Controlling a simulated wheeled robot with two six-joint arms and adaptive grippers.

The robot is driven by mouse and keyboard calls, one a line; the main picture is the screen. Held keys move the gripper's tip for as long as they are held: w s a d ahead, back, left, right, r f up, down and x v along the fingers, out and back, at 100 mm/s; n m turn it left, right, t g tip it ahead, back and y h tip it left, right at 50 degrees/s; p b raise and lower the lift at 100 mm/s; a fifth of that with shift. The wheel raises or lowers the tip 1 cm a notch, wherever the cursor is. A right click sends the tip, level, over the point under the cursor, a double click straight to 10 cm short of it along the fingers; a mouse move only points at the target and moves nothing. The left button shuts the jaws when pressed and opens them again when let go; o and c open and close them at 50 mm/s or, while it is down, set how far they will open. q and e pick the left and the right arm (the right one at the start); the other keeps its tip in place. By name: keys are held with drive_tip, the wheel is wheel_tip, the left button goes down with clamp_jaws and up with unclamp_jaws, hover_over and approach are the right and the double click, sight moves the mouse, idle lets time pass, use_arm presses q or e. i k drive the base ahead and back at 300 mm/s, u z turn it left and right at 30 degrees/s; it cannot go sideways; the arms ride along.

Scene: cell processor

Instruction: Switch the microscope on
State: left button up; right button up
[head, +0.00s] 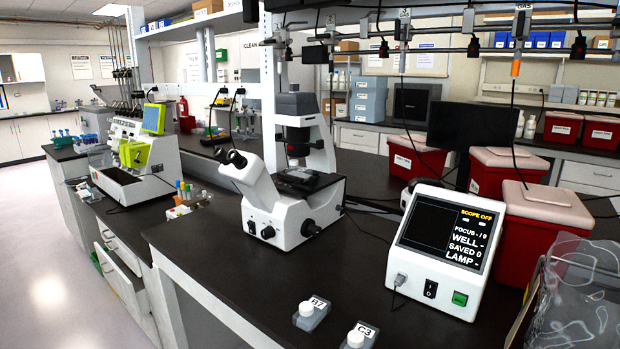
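The white microscope (287,190) stands upright on the dark bench in the middle of the head view, its eyepieces (237,158) facing left. To its right is a white control box (450,250) with a black screen that reads "SCOPE OFF", "FOCUS - / 9", "WELL -", "SAVED 0" and "LAMP -". Neither of my grippers shows in this view.
Two capped flasks labelled B7 (311,315) and C3 (358,337) stand at the bench's front edge. Red bins with pale lids (548,225) stand behind the box. A clear bag (578,300) is at the lower right. Bare bench (220,240) lies left of the microscope.

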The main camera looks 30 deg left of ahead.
sight(251, 230)
drive_tip(key=u, duration=1.25)
